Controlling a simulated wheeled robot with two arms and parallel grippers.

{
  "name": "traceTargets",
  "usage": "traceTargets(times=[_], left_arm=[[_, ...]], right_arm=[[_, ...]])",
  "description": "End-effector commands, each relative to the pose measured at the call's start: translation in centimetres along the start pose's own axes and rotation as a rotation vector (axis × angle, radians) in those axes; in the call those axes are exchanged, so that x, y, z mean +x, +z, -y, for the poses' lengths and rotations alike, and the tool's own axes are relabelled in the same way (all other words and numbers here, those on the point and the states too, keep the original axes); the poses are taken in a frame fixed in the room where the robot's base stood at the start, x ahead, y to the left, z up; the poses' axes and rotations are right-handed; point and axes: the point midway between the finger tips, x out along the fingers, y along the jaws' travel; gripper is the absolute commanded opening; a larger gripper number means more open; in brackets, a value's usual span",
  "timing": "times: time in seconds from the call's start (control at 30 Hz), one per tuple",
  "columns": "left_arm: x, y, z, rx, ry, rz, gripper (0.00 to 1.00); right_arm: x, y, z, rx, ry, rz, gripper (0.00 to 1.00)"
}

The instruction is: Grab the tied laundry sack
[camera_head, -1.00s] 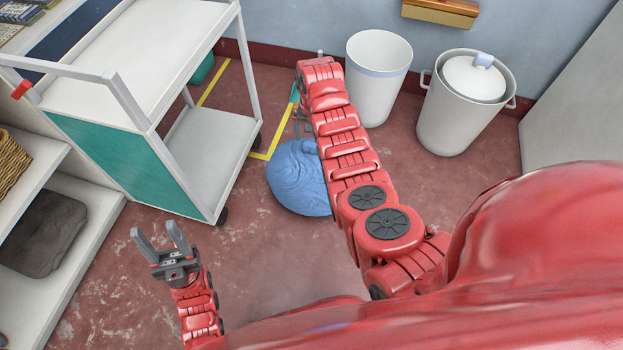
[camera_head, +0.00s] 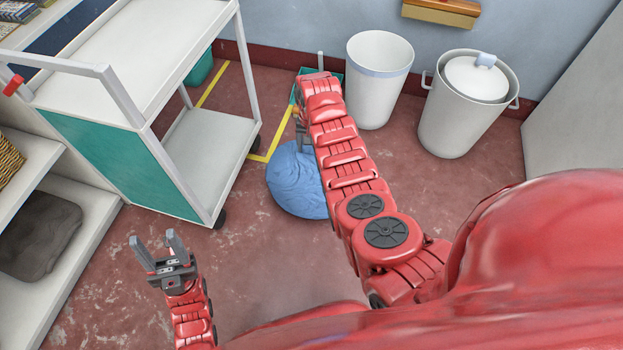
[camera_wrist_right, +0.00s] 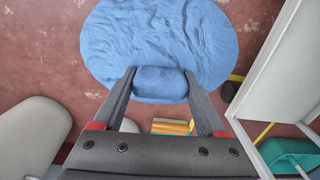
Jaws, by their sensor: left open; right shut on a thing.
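The blue laundry sack (camera_head: 296,183) sits on the red floor, partly hidden behind my right arm in the head view. In the right wrist view its round body (camera_wrist_right: 155,35) fills the top, and its bunched blue neck (camera_wrist_right: 160,83) lies between the fingers. My right gripper (camera_wrist_right: 160,88) is shut on this neck, with a finger on each side. In the head view my right gripper (camera_head: 303,138) is at the sack's far top, mostly hidden by the arm. My left gripper (camera_head: 159,243) is open and empty, left of the sack.
A white cart (camera_head: 209,137) with a green side stands left of the sack. A white bin (camera_head: 377,85) and a lidded bin (camera_head: 462,118) stand at the back right. Shelves (camera_head: 84,235) are at the far left. Floor in front of the sack is clear.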

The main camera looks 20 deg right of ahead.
Motion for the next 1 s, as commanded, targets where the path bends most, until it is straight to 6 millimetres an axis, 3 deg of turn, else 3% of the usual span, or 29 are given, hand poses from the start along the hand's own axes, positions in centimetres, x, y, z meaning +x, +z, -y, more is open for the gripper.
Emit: traceTargets(times=[0.03, 0.13, 0.17, 0.63, 1.0], left_arm=[[-0.1, 0.0, 0.0, 0.000, 0.000, 0.000, 0.50], [-0.1, 0.0, 0.0, 0.000, 0.000, 0.000, 0.50], [-0.1, 0.0, 0.0, 0.000, 0.000, 0.000, 0.50], [0.2, 0.0, 0.0, 0.000, -0.003, 0.002, 0.50], [2.2, 0.1, 0.4, -0.006, -0.030, 0.021, 0.50]], right_arm=[[0.2, 0.1, 0.0, -0.001, 0.000, 0.003, 0.19], [0.2, 0.1, 0.0, -0.001, 0.000, 0.004, 0.01], [0.2, 0.2, 0.0, -0.001, 0.000, 0.004, 0.00], [-0.2, 0.2, 0.1, -0.002, 0.000, 0.005, 0.00], [-3.9, 0.0, 0.0, -0.001, -0.001, 0.002, 0.00]])
